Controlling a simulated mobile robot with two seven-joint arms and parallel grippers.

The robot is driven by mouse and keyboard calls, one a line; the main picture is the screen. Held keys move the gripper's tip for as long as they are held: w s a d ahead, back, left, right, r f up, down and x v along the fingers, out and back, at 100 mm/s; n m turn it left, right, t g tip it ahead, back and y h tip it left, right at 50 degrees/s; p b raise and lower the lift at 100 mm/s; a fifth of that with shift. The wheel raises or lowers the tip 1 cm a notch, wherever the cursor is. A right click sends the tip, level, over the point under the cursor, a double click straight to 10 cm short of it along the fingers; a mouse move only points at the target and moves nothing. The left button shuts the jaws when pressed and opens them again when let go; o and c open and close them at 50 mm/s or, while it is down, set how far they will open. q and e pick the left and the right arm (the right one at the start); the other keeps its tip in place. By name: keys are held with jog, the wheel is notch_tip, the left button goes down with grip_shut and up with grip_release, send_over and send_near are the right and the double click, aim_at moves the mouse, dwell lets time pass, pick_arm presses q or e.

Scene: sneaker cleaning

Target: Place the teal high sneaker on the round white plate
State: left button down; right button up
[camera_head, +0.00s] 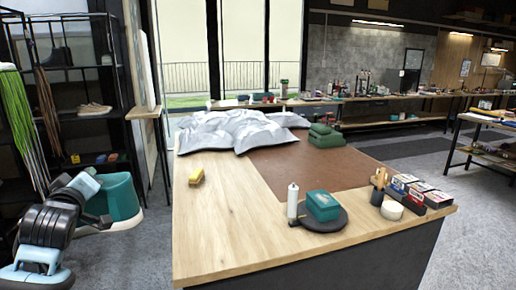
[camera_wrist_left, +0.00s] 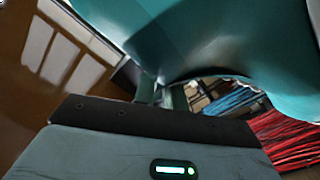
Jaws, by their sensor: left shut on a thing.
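The teal high sneaker (camera_head: 122,197) has a pale sole and is at the left of the head view, in the air to the left of the wooden table. My left gripper (camera_head: 103,221) is shut on it; the fingertips are partly hidden by the arm and the shoe. In the left wrist view the teal sneaker (camera_wrist_left: 225,45) fills the top, with the fingers (camera_wrist_left: 160,95) against it. I cannot make out a round white plate for sure; a small round white thing (camera_head: 391,210) lies near the table's right front. My right gripper is not in view.
The wooden table (camera_head: 225,235) has a clear left front. Black shelving (camera_head: 75,90) stands behind my left arm.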

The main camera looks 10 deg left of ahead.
pick_arm(q)
jog(key=s+d+f+m+t+h, duration=0.1)
jog(key=d+f, duration=0.4)
jog(key=d, duration=0.6)
jog(key=s+d+f+m+h, duration=0.3)
jog(key=s+d+f+h, duration=0.2)
jog(key=d, duration=0.5)
jog(key=s+d+f+m+t+h, duration=0.1)
jog(key=d+f, duration=0.4)
jog(key=d, duration=0.6)
jog(key=shift+s+d+f+m+t+h, duration=0.15)
jog(key=shift+s+d+m+t+h, duration=0.35)
jog(key=shift+s+h, duration=0.55)
jog(key=shift+w+a, duration=0.1)
jog(key=s+f, duration=0.4)
jog(key=f, duration=0.1)
